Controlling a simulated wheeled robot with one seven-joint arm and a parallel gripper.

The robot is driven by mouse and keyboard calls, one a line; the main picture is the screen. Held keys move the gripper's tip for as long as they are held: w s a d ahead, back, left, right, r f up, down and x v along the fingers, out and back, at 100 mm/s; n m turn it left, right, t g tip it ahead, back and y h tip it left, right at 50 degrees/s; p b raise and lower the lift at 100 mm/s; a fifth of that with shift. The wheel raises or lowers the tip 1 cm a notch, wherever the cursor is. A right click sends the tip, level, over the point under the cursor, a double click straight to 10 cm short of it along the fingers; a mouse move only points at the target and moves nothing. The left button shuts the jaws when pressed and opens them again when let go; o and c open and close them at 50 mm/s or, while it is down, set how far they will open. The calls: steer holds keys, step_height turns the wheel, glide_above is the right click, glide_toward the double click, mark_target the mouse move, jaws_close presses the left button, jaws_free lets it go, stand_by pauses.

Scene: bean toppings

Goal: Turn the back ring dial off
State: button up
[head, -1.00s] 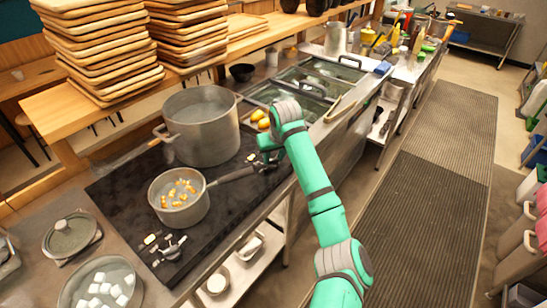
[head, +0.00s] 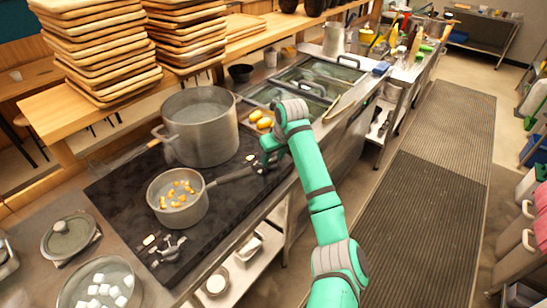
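The black cooktop (head: 112,193) carries a large pot (head: 203,128) at the back and a smaller saucepan (head: 178,200) with orange pieces in front of it. A dial group (head: 170,247) with a metallic knob and small pale marks is at the cooktop's near end. Another dark dial group (head: 262,165) lies near the saucepan's handle end, partly hidden by my gripper. My gripper (head: 268,158) is at that far dial group, beside the handle tip. The fingers are small and dark here, so I cannot tell whether they are open or touching the dial.
The saucepan handle (head: 232,175) points towards my gripper. Yellow-orange items (head: 260,119) lie behind my gripper, near the lidded metal wells (head: 318,72). A lid (head: 68,235) and a bowl of white cubes (head: 102,288) are at the lower left. The floor mat on the right is clear.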

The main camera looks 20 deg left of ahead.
steer(key=shift+o, duration=0.7)
steer(key=shift+r, duration=0.25)
steer(key=v, duration=1)
steer(key=shift+s, duration=0.2)
steer(key=shift+d+r, duration=0.1)
steer(key=shift+d, duration=0.05)
